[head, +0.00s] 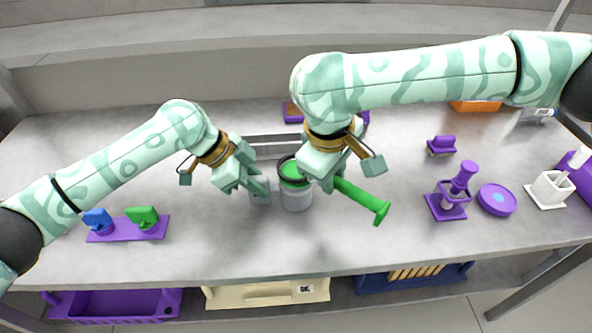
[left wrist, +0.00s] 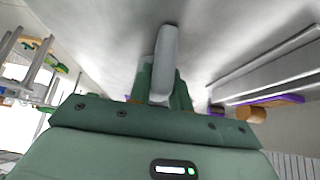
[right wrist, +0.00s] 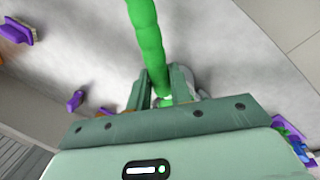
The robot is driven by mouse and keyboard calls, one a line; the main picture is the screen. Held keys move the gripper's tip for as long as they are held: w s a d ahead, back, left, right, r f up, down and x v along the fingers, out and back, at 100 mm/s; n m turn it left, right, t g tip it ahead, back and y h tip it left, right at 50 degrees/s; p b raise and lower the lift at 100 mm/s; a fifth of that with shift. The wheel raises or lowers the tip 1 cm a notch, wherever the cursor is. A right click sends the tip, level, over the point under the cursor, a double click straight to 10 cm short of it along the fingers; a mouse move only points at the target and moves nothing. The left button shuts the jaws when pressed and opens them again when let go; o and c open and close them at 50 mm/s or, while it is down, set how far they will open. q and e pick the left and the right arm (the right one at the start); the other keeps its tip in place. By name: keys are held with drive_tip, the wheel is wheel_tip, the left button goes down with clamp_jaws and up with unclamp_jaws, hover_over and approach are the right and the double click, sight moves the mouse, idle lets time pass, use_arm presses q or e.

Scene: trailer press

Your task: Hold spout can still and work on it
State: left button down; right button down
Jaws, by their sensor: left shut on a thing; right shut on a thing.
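The spout can (head: 297,198) is a grey cylinder with a dark rim and a green top, upright near the middle of the table. My left gripper (head: 260,188) is at its left side, shut on a grey upright part of the can; in the left wrist view this grey bar (left wrist: 163,62) stands between the fingers. My right gripper (head: 329,182) is just right of the can, shut on a green rod-like tool (head: 362,198) with a crosspiece at its lower right end. The rod (right wrist: 147,45) also shows in the right wrist view. Whether the tool touches the can is hidden.
A purple base with blue and green pieces (head: 128,229) lies at left. At right are a purple stand (head: 447,206), a purple disc (head: 497,200), a white holder (head: 551,190) and a small purple brush (head: 441,146). The table's front is clear.

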drive_tip(key=shift+f, duration=0.45)
drive_tip(key=w+n, duration=0.1)
drive_tip(key=d+n, duration=0.1)
drive_tip(key=n, duration=0.1)
drive_tip(key=shift+w+d, duration=0.2)
drive_tip(key=shift+w, duration=0.2)
drive_tip(key=shift+w+d+n+t+y, duration=0.15)
drive_tip(key=shift+w+d+n+y, duration=0.1)
drive_tip(key=shift+w+n, duration=0.4)
drive_tip(key=shift+w+d+n+t+y, duration=0.15)
drive_tip(key=shift+w+d+n+y, duration=0.15)
drive_tip(key=shift+n, duration=0.55)
drive_tip(key=shift+a, duration=0.1)
drive_tip(key=shift+w+d+n+y, duration=0.1)
drive_tip(key=shift+w+n+y, duration=0.05)
drive_tip(key=shift+w+n, duration=0.5)
drive_tip(key=shift+w+d+n+y, duration=0.1)
drive_tip(key=shift+w+n, duration=0.35)
drive_tip(key=shift+n, duration=0.4)
